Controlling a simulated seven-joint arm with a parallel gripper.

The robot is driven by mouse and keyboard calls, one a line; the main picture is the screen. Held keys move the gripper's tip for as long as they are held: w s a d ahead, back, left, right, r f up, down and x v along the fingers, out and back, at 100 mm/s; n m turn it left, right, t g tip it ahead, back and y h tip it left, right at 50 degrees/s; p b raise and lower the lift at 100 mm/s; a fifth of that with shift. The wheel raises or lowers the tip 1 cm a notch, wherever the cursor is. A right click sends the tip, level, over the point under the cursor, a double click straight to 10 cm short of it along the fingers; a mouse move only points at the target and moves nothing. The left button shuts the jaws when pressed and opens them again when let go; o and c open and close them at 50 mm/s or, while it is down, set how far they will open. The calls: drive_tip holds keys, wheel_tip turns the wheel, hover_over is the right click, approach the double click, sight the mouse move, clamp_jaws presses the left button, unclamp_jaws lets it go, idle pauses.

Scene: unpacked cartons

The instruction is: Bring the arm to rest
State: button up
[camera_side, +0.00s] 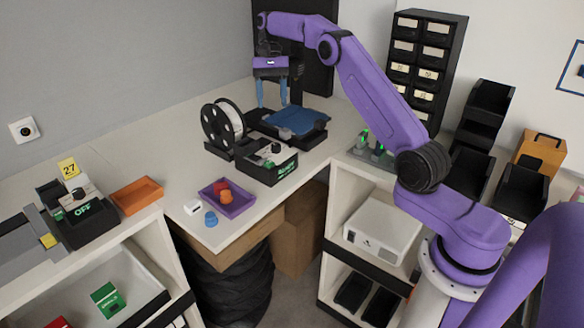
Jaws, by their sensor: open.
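My purple arm reaches from the right over the corner of the worktop. My gripper (271,96) hangs pointing down at the back, with its two blue fingers apart and nothing between them. It is above or just behind a black device with a blue plate (297,121). I cannot tell the exact gap between the fingertips and the device.
A spool (222,124) and a black box with a green label (267,162) stand near the gripper. A purple tray (227,198) holds small red and orange pieces. A drawer cabinet (427,65) stands behind the arm. The worktop's left back is clear.

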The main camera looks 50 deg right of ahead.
drive_tip(key=s+a+r+n+t+h, duration=0.1)
drive_tip(key=s+a+n, duration=0.5)
drive_tip(key=a, duration=0.4)
drive_tip(key=s+a+r+n+h, duration=0.2)
drive_tip(key=s+a+n, duration=0.1)
drive_tip(key=s+a, duration=0.5)
drive_tip(key=s+f+n, duration=0.2)
drive_tip(key=s+n, duration=0.2)
drive_tip(key=s, duration=0.5)
drive_tip(key=s+f+n+t, duration=0.1)
drive_tip(key=s+n, duration=0.3)
drive_tip(key=s, duration=0.5)
drive_tip(key=s+f+n+t, duration=0.1)
drive_tip(key=s+f+n, duration=0.2)
drive_tip(key=s, duration=0.6)
drive_tip(key=shift+d+f+n, duration=0.2)
drive_tip(key=shift+d+n, duration=0.25)
drive_tip(key=shift+n, duration=0.25)
drive_tip(key=shift+s, duration=0.1)
